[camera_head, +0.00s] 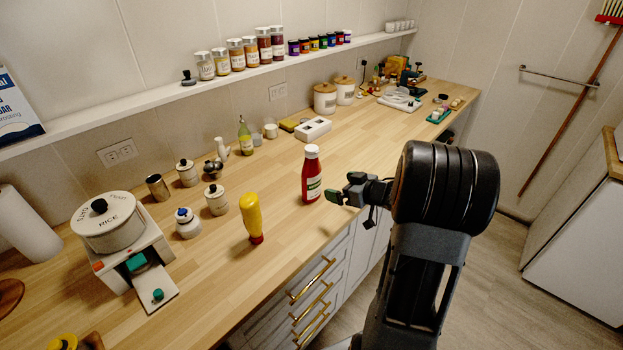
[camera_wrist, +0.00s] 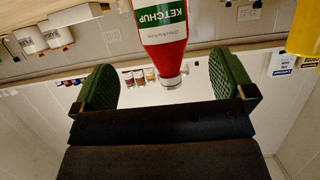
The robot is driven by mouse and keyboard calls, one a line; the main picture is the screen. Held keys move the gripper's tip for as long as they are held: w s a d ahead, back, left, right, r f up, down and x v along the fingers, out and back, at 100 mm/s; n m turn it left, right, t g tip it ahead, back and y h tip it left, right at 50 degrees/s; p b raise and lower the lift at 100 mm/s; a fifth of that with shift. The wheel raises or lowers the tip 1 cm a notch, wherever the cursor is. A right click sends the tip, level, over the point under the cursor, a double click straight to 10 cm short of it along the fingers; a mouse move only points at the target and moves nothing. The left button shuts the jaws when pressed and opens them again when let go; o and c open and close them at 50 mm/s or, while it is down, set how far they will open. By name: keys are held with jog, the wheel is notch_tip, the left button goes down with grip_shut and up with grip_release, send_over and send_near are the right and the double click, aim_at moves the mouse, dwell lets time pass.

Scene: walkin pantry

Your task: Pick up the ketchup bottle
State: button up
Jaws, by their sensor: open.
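The ketchup bottle (camera_head: 312,176) is red with a white cap and a white label, and stands upright near the front edge of the wooden counter. My gripper (camera_head: 342,192) is just to its right in the head view, with its jaws apart. In the wrist view the ketchup bottle (camera_wrist: 163,38) appears inverted, its label reading KETCHUP. There my gripper (camera_wrist: 165,88) shows two green pads spread wide, with the bottle in line with the gap between them. The gripper is empty. I cannot tell whether the bottle is within the reach of the pads.
A yellow bottle (camera_head: 252,218) stands to the left of the ketchup on the counter (camera_head: 345,140). Behind are a white box (camera_head: 313,129), a green-yellow bottle (camera_head: 245,137) and several jars and pots. A shelf (camera_head: 130,98) with spice jars runs along the wall. Drawers (camera_head: 305,300) lie below the counter's front edge.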

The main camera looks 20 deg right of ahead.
aim_at(318, 180)
jog(key=x, duration=1.1)
jog(key=shift+w+r+p, duration=0.15)
jog(key=shift+r+p, duration=0.05)
jog(key=shift+p, duration=0.15)
jog(key=c, duration=1.1)
